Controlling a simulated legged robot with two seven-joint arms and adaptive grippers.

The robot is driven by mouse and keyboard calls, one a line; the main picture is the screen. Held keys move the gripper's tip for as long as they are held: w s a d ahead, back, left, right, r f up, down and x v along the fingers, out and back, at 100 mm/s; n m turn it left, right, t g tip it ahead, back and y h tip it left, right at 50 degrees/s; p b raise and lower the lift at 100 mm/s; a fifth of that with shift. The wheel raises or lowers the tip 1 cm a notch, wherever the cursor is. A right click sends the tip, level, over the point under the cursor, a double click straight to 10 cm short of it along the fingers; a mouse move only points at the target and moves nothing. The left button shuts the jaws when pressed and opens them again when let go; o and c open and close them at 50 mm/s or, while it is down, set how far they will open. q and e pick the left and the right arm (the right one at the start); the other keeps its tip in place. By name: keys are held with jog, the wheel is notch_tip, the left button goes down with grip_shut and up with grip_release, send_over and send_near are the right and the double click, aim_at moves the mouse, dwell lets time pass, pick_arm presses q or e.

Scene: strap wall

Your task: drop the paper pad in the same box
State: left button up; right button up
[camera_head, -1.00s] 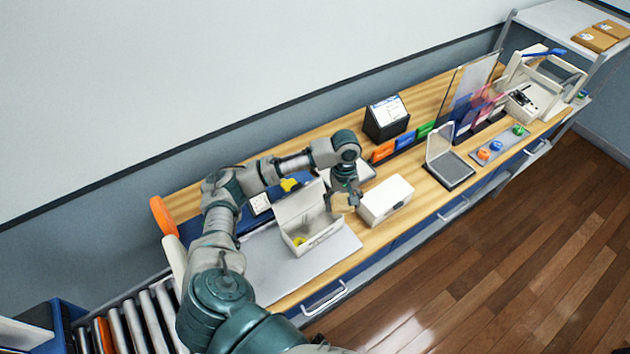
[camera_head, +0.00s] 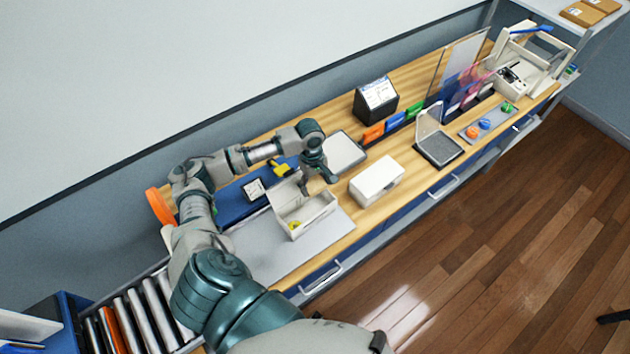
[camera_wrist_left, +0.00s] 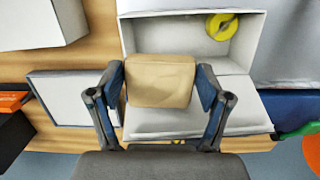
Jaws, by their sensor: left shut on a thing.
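My left gripper (camera_head: 317,178) is shut on the tan paper pad (camera_wrist_left: 160,82), which sits between its two fingers in the left wrist view. The gripper is above the box's back right part. In the left wrist view the pad overlaps the box (camera_wrist_left: 190,38) and its lid. A yellow round roll (camera_wrist_left: 221,26) lies inside the box. My right gripper is not in view.
A closed white box (camera_head: 377,181) stands to the right of the open one. A grey-topped tray (camera_head: 346,151) lies behind the gripper. A black stand (camera_head: 375,102) and coloured blocks (camera_head: 396,123) are further back. The grey mat (camera_head: 262,252) has bare room at left.

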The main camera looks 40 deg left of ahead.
aim_at(313, 181)
pick_arm(q)
jog(key=o, duration=1)
jog(key=shift+c, duration=0.2)
jog(key=shift+r, duration=0.1)
notch_tip(313, 181, up, 12)
jog(key=a, duration=0.1)
jog(key=shift+w+a+f, duration=0.2)
jog(key=shift+w+a, duration=0.1)
jog(key=shift+a, duration=0.1)
